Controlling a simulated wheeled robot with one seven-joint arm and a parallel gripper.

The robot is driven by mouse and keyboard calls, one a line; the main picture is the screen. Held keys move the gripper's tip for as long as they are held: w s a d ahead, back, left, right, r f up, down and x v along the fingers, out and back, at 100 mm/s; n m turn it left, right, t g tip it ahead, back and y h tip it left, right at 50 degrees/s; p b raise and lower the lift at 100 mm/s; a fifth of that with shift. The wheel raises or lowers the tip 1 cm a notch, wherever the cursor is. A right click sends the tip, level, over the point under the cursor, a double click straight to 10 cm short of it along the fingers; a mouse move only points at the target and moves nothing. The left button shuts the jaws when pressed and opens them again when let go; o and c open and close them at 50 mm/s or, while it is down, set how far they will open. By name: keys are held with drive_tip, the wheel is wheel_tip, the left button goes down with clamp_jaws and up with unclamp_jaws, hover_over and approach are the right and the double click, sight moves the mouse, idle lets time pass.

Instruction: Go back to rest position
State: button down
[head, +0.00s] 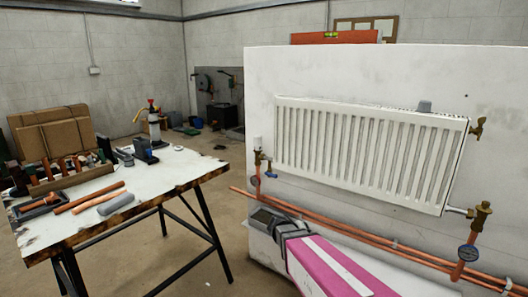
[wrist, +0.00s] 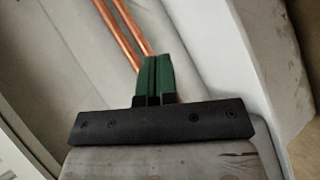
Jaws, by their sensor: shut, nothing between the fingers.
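My gripper (wrist: 154,62) shows in the wrist view with its two green fingers together and nothing between them. Two copper pipes (wrist: 122,32) run beyond the fingertips in that view; I cannot tell how far off they are. In the head view, my pink and grey arm reaches in from the lower right, in front of the wall panel and below the radiator. The fingers cannot be made out clearly there. A white radiator (head: 368,152) hangs on the white panel (head: 262,85), with a brass valve (head: 483,213) at its lower right.
Copper pipes (head: 420,257) run along the panel's lower part, close to my arm. A workbench (head: 165,178) with tools, pipe pieces and a cardboard box (head: 52,133) stands at the left. Open floor (head: 215,250) lies between the bench and the panel.

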drive_tip(key=s+f+m+g+y, duration=0.1)
drive_tip(key=s+m+g+y, duration=0.1)
drive_tip(key=s+y, duration=0.9)
drive_tip(key=shift+a, duration=0.35)
drive_tip(key=shift+d, duration=0.1)
idle(0.4)
